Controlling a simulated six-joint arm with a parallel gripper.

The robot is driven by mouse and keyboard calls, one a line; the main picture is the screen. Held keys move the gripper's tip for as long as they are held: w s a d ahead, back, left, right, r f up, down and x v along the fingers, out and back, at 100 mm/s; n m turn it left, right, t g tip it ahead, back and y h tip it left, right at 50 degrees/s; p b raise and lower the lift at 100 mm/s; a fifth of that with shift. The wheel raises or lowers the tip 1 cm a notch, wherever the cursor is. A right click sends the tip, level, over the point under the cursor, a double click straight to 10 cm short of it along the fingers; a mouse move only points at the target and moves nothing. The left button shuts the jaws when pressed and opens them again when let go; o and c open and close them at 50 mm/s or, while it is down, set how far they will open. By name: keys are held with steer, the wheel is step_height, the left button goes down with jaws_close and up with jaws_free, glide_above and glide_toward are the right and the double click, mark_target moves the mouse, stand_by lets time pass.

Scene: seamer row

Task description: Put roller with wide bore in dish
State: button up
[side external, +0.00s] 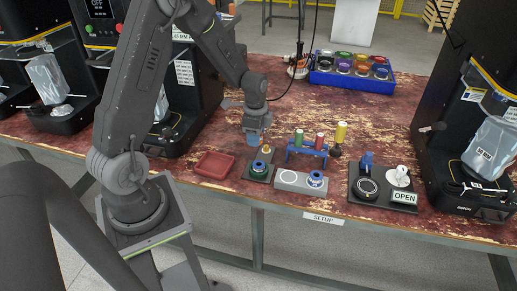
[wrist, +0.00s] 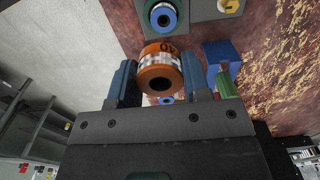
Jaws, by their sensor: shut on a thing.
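The dish (side external: 214,166), a shallow dark red square tray, lies on the table to the left of my gripper and looks empty. It is not seen in the wrist view.
A blue rack (side external: 306,152) holds green and red rollers; a yellow one (side external: 341,132) stands to its right. Black machines flank the table; a blue bin (side external: 352,78) is behind.

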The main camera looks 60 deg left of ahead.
steer(key=s+a+f+m, duration=0.1)
steer(key=s+a+f, duration=0.4)
steer(key=s+a, duration=0.5)
glide_above(215, 167)
step_height(215, 167, down, 4)
steer(key=shift+f, duration=2.2)
steer(key=shift+f, duration=0.15)
steer(key=o, duration=1.1)
